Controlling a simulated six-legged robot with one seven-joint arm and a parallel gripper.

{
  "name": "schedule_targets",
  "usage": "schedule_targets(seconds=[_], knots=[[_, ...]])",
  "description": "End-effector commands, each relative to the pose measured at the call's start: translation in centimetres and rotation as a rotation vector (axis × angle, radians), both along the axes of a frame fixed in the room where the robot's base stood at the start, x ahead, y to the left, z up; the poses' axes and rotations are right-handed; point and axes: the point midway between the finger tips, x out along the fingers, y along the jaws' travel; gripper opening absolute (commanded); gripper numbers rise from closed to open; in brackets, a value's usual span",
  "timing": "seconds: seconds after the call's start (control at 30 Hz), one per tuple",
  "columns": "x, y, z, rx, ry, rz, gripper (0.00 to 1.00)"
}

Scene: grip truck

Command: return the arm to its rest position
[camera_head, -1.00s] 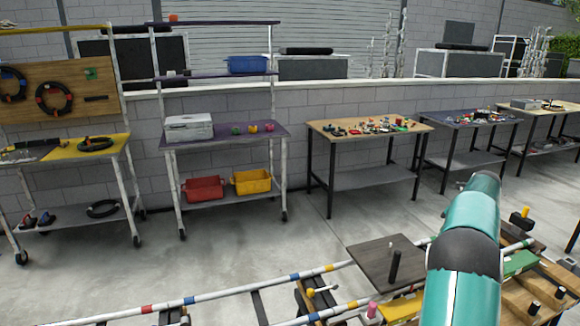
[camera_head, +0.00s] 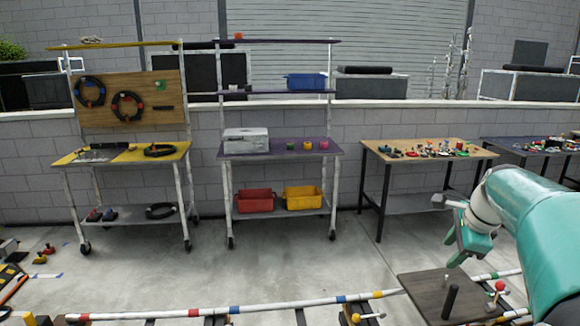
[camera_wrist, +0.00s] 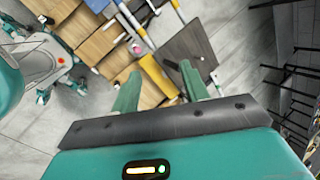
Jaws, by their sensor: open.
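My teal arm (camera_head: 535,225) reaches in from the right edge of the head view, bent at a joint. My gripper (camera_head: 462,254) hangs below its white wrist, over the floor behind the dark square board. In the wrist view my gripper (camera_wrist: 160,80) shows two green fingers spread apart with nothing held between them. Past the fingers lie a dark board (camera_wrist: 188,48) and a yellow block (camera_wrist: 158,76), both clear of the fingers.
A striped rail (camera_head: 270,308) and the dark board (camera_head: 440,296) with an upright black peg lie in front. Behind stand a yellow-topped bench (camera_head: 122,156), a purple-topped shelf unit (camera_head: 280,154) and a wooden table (camera_head: 425,150). The floor between (camera_head: 300,260) is largely clear.

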Motion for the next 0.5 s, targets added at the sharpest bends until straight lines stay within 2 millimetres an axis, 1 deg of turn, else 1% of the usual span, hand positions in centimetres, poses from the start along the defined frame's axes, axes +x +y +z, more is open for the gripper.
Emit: schedule_targets(seconds=[0.03,0.2,0.33,0.5], knots=[[-0.9,1.9,0.6,-0.030,-0.010,0.080,0.45],[-4.2,7.0,1.2,-0.145,-0.030,0.356,0.45],[-7.0,10.7,1.2,-0.240,-0.047,0.569,0.45],[-10.9,15.0,0.7,-0.376,-0.068,0.849,0.45]])
